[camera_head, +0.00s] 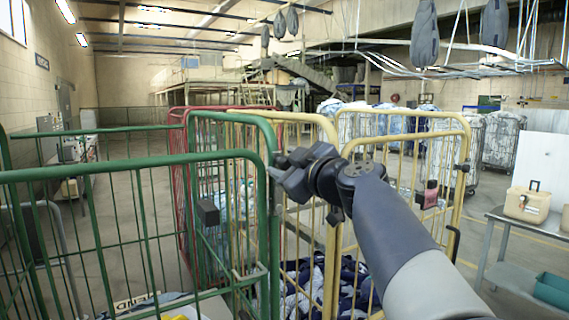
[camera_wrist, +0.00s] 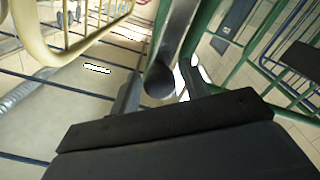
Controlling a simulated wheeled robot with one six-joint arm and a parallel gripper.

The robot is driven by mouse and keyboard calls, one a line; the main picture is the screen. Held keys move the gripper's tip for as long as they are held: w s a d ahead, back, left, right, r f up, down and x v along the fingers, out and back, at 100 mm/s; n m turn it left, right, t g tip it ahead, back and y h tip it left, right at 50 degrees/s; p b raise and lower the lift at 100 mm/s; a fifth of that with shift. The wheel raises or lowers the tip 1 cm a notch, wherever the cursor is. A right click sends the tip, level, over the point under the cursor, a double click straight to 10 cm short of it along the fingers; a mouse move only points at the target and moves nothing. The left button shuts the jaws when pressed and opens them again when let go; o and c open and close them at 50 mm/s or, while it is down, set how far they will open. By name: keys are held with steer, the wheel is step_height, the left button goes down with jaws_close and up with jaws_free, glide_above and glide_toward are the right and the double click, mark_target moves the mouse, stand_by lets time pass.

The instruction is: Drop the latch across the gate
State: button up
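A green wire cage cart (camera_head: 120,165) with a green gate fills the left of the head view. My gripper (camera_head: 277,176) is at the upper part of its corner post, by the gate's edge. In the wrist view a grey metal bar with a rounded end (camera_wrist: 172,55), which looks like the latch, stands between the fingers of my gripper (camera_wrist: 160,90). The fingers are apart, with a bright gap visible between the bar and the right finger. A pale metal bracket (camera_head: 250,273) sits lower on the green gate. My gripper hides the latch in the head view.
A yellow cage cart (camera_head: 400,135) with dark laundry (camera_head: 312,285) stands right beside the green one, under my arm. A red cart (camera_head: 183,180) is behind. A bench (camera_head: 495,218) with a beige case (camera_head: 527,203) is at the right.

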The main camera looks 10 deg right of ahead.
jaws_close()
steer(key=shift+a+f+b, duration=0.1)
steer(key=shift+b, duration=0.2)
